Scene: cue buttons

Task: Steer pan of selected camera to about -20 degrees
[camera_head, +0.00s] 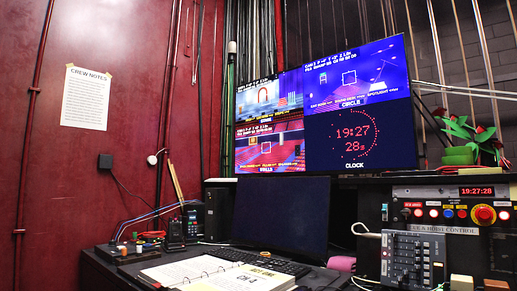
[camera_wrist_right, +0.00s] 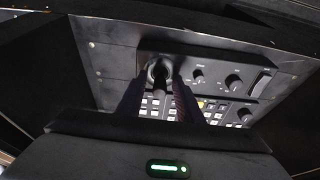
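In the right wrist view a dark control panel (camera_wrist_right: 215,72) carries several knobs, a keypad and a black joystick (camera_wrist_right: 159,72) on a round base. My right gripper (camera_wrist_right: 160,88) reaches over the keypad, with one dark finger on each side of the joystick. The fingers are apart, and keys show between them; I see no clear contact with the stick. In the head view a large monitor (camera_head: 408,157) shows several camera pictures and a clock reading 19:27. The upper right picture is labelled CIRCLE. The text on the pictures is too small to read surely. No gripper shows in the head view.
In the head view, a dark screen (camera_head: 281,215), a keyboard (camera_head: 258,262) and an open binder (camera_head: 217,274) are on the desk. A potted plant (camera_head: 459,155) stands upper right.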

